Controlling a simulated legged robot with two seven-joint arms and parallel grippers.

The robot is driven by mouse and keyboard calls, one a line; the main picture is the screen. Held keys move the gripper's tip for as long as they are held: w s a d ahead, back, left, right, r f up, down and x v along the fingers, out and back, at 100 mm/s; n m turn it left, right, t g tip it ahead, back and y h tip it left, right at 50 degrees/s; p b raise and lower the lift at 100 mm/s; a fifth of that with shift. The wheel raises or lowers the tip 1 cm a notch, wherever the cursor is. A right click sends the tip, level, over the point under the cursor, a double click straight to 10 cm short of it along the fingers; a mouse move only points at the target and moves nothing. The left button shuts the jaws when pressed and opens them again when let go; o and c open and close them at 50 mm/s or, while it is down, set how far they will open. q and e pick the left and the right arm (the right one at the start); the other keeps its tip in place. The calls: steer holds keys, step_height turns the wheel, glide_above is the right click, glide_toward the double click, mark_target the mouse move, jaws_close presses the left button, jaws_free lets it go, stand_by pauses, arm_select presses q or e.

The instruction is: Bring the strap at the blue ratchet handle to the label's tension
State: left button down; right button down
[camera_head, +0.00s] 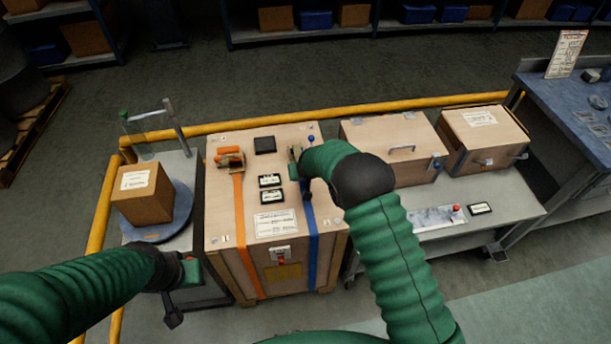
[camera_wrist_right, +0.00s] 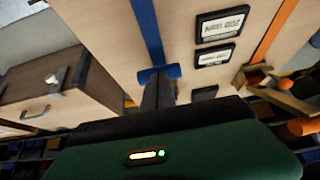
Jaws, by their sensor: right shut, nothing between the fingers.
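The large wooden crate (camera_head: 222,262) carries a blue strap (camera_head: 314,250) on its right side and an orange strap (camera_head: 246,250) on its left. A blue handle (camera_wrist_right: 158,72) shows on the blue strap in the right wrist view. My right gripper (camera_wrist_right: 158,84) is shut, its dark fingertips at or very close to that handle; contact is not clear. My right arm hides most of the blue ratchet in the head view. A white label (camera_head: 275,224) is on the crate top; its text is unreadable. My left gripper (camera_head: 173,312) hangs low at the left, its jaws unclear.
Two dark displays (camera_head: 271,189) lie between the straps; an orange ratchet (camera_head: 230,158) sits left of them. A cardboard box (camera_head: 143,192) stands on a turntable at left. Two wooden boxes (camera_head: 390,150) stand at right. A yellow rail (camera_head: 240,123) runs behind.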

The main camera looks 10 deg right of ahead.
steer(key=s+r+p, duration=0.1)
steer(key=s+r, duration=0.7)
steer(key=shift+s, duration=0.1)
stand_by(1.2)
